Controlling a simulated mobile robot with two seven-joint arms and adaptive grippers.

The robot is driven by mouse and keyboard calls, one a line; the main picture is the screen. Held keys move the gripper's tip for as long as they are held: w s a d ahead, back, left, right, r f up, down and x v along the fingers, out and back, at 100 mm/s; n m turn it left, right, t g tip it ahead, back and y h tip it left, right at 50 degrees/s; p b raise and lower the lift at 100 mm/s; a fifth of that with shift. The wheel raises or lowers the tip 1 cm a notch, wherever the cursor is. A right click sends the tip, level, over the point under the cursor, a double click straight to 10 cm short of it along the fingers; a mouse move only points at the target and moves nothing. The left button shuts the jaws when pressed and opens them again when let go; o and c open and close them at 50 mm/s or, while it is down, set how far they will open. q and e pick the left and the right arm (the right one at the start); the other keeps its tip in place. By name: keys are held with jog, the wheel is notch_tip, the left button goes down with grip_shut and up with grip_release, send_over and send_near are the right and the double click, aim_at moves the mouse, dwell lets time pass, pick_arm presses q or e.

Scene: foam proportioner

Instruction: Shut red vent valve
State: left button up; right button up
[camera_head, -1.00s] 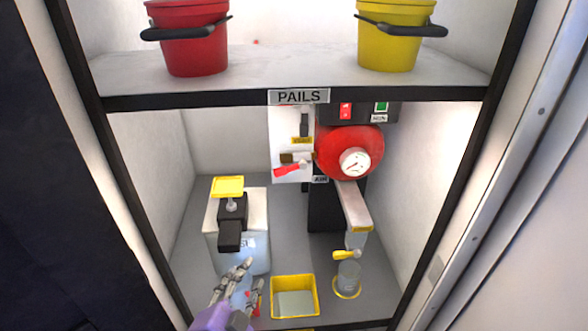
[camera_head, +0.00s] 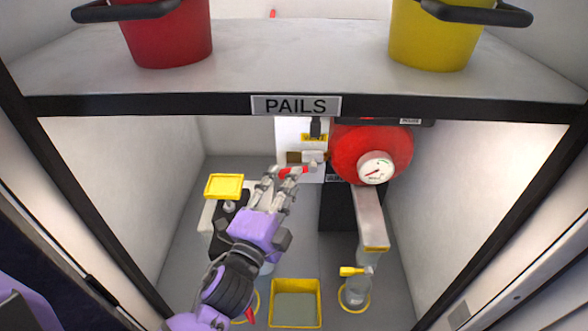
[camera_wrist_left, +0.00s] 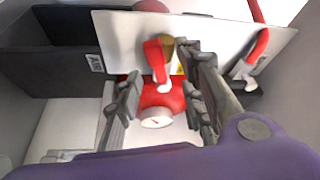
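The red vent valve lever (camera_head: 293,171) sits on the white panel (camera_head: 290,133) at the back of the lower bay, below a brass valve body (camera_head: 293,157). My left gripper (camera_head: 282,174) is raised in front of it, and its fingers partly cover the lever in the head view. In the left wrist view, the red lever (camera_wrist_left: 154,58) shows beyond and between the spread fingers of the left gripper (camera_wrist_left: 167,90). The fingers look open, with gaps to the lever; I cannot tell whether either touches it. My right gripper is not in view.
A red tank (camera_head: 368,148) with a gauge (camera_head: 375,168) is just right of the lever. A grey outlet arm (camera_head: 370,218) and yellow tap handle (camera_head: 352,271) stand below it. A yellow tray (camera_head: 295,283) is on the floor. A shelf edge (camera_head: 180,105) runs overhead.

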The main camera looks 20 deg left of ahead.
pick_arm(q)
jog(key=w, duration=0.4)
jog(key=shift+w+d+r, duration=0.15)
jog(key=shift+d, duration=0.05)
grip_shut()
